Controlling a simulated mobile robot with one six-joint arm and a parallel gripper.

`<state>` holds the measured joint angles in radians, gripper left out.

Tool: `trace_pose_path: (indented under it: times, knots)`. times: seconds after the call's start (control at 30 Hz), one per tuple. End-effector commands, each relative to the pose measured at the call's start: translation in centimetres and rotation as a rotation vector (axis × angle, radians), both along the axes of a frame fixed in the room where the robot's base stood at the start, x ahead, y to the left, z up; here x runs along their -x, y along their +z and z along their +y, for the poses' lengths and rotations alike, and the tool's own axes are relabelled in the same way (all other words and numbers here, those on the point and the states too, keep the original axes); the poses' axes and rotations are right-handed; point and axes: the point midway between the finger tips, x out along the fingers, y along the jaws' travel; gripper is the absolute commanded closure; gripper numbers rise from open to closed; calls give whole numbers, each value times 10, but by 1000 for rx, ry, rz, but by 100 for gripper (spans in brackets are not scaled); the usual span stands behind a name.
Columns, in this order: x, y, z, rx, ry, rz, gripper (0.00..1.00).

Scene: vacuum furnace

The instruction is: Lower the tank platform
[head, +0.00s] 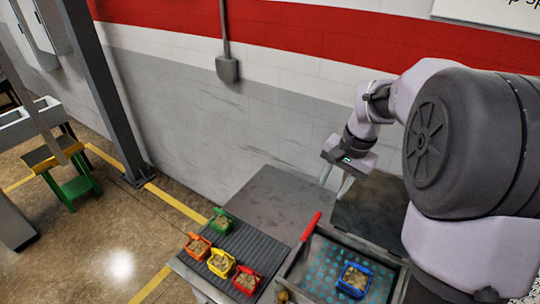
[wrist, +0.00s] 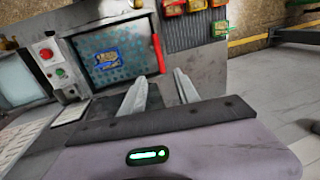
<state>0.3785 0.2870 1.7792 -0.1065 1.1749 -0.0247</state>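The tank (head: 290,272) stands at the lower right of the head view. Its grey perforated platform (head: 318,262) shows teal through its holes, and a blue basket (head: 355,278) of small parts sits on it. The platform also shows in the wrist view (wrist: 134,62). A red handle (head: 311,226) rises at the tank's edge; in the wrist view it stands upright (wrist: 158,53) beside the platform. My gripper (head: 334,184) is open and empty, above and apart from the handle. In the wrist view its two fingers (wrist: 160,80) point toward the tank, with the handle beyond them.
A ribbed surface (head: 245,242) left of the tank holds several baskets, including green (head: 222,222) and red (head: 247,281) ones. A panel with a red button (wrist: 46,53) and a green button (wrist: 60,72) flanks the tank. The wall (head: 260,130) stands behind; floor is open at left.

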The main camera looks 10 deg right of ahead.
Motion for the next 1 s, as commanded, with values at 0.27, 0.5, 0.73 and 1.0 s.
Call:
trace_pose_path:
  times: [0.27,0.5,0.73,1.0]
  knots:
    - [-7,-51,4,-5,-4,12,62]
    - [-17,-123,14,-3,-3,12,62]
    - [-24,-164,20,-3,-4,8,62]
    - [-25,-174,21,-2,-4,6,62]
